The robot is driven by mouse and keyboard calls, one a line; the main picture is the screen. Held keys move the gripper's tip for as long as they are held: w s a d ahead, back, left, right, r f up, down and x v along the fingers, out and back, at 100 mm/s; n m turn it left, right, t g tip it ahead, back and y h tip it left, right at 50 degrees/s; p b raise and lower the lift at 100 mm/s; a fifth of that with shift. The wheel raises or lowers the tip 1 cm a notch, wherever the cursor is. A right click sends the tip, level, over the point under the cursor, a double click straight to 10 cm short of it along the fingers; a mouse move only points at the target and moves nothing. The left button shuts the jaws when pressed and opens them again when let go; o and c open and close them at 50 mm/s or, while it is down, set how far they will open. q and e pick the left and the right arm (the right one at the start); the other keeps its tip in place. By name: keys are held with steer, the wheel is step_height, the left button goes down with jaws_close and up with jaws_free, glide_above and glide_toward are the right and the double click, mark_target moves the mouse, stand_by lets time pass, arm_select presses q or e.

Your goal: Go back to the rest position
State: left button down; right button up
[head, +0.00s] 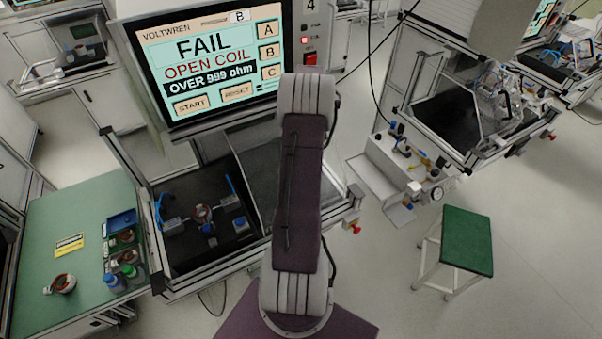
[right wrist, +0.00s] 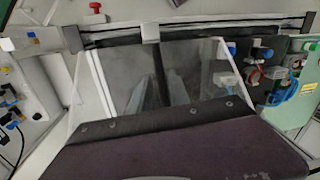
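One of my arms, grey and purple, rises through the middle of the head view; I cannot tell which arm it is. No gripper shows in the head view. In the right wrist view a purple and black part fills the bottom, and no fingertips can be made out. Another stator (head: 62,284) lies on the green table. The tester screen (head: 212,62) reads FAIL, OPEN COIL, OVER 999 ohm.
A green-topped stool (head: 467,241) and a valve stand (head: 394,165) are at right. Open floor lies at lower right.

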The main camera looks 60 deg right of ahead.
steer(key=shift+s+d+r, duration=0.1)
steer(key=shift+d+r, duration=0.1)
steer(key=shift+r, duration=1.65)
